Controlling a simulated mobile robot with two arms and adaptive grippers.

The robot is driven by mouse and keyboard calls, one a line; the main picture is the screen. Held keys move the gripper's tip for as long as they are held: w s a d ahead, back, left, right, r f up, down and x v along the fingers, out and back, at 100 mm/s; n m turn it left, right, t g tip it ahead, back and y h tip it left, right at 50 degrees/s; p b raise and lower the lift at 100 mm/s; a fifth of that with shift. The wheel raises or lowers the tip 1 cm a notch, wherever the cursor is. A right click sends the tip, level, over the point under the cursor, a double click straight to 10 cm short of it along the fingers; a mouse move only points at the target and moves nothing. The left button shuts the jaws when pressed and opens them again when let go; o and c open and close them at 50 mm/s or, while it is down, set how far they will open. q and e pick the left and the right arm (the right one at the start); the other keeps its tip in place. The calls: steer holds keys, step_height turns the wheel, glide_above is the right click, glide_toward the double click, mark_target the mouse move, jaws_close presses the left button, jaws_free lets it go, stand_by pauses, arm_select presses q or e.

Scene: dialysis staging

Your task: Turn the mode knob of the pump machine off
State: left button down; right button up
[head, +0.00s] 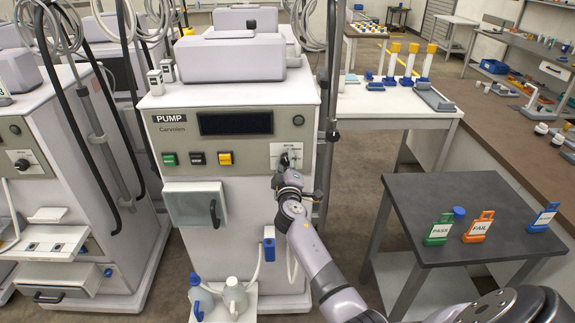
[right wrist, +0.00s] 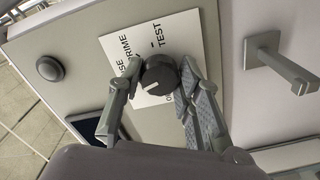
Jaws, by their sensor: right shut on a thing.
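The pump machine (head: 236,90) stands upright in the middle of the head view, with a "PUMP" label, a dark display and several coloured buttons. Its mode knob (right wrist: 160,76) is dark and round, on a white plate (right wrist: 116,40) at the right of the front panel. Words such as "PRIME" and "TEST" show around it, others are partly hidden. A white mark on the knob points to the lower left in the right wrist view. My right gripper (head: 285,166) is at the panel, its two fingers closed on the knob's sides (right wrist: 157,80). My left gripper is not in view.
A dark round button (right wrist: 50,68) and a bracket (right wrist: 275,52) flank the plate. A dark table (head: 480,200) with green, orange and blue tags stands at the right. Jugs (head: 235,296) sit low in front of the machine. Another machine (head: 50,150) stands left.

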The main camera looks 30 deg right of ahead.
steer(key=n, duration=0.3)
steer(key=shift+r+n, duration=0.1)
steer(key=shift+n, duration=0.3)
steer(key=n, duration=0.3)
steer(key=shift+n+p, duration=0.3)
steer(key=shift+p, duration=0.05)
steer(key=n+p, duration=0.1)
steer(key=n, duration=0.3)
steer(key=shift+a, duration=0.1)
steer(key=shift+n+p, duration=0.55)
steer(key=shift+n, duration=1.05)
steer(key=shift+f, duration=0.2)
steer(key=o, duration=1.1)
steer(key=shift+r, duration=0.1)
steer(key=shift+o, duration=0.2)
